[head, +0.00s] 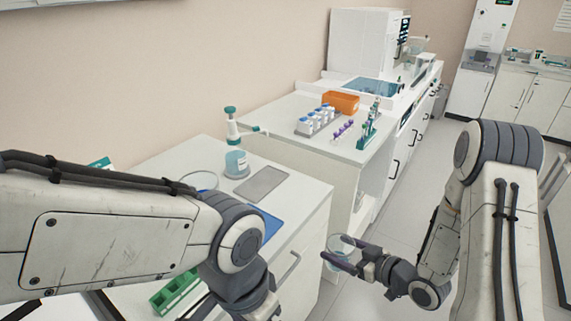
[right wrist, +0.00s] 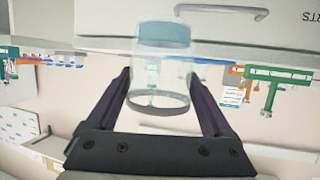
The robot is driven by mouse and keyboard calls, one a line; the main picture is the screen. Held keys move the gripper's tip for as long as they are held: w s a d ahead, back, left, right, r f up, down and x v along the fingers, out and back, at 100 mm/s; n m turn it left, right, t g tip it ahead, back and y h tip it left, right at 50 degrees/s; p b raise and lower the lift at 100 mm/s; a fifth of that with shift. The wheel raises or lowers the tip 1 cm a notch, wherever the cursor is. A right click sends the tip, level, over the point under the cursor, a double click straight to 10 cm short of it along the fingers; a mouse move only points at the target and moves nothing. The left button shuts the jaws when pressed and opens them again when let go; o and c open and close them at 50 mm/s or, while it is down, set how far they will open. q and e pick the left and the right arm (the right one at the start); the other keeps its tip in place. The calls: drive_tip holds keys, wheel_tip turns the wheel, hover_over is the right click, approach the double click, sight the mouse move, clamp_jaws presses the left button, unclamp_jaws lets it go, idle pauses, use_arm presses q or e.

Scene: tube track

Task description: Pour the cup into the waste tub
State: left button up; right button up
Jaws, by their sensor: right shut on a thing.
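My right gripper (head: 343,256) is shut around a clear cup (head: 347,243), out over the floor in front of the counter. The right wrist view shows the cup (right wrist: 163,68) between the two dark fingers, with pale blue liquid in it. That picture is upside down, so the cup appears upright. I cannot pick out the waste tub for sure. A clear round-rimmed vessel (head: 199,180) stands on the near counter, partly hidden by my left arm. My left arm crosses the lower left of the head view, and its gripper is out of the picture.
On the near counter (head: 290,184) are a container with blue liquid (head: 237,163), a grey mat (head: 261,183), a blue mat (head: 267,225) and a green rack (head: 172,293). The further counter holds a rack of bottles (head: 316,121) and an orange bin (head: 341,102). Open floor lies to the right.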

drive_tip(key=a+r+n+g+y+p, duration=0.1)
drive_tip(key=a+r+p, duration=0.3)
drive_tip(key=r, duration=0.6)
drive_tip(key=w+a+r+n+g+y+p, duration=0.1)
drive_tip(key=a+r+n+g+p, duration=0.3)
drive_tip(key=a+r, duration=0.4)
wheel_tip(320, 180, up, 2)
drive_tip(key=shift+a+r+y, duration=0.25)
drive_tip(key=shift+y, duration=0.45)
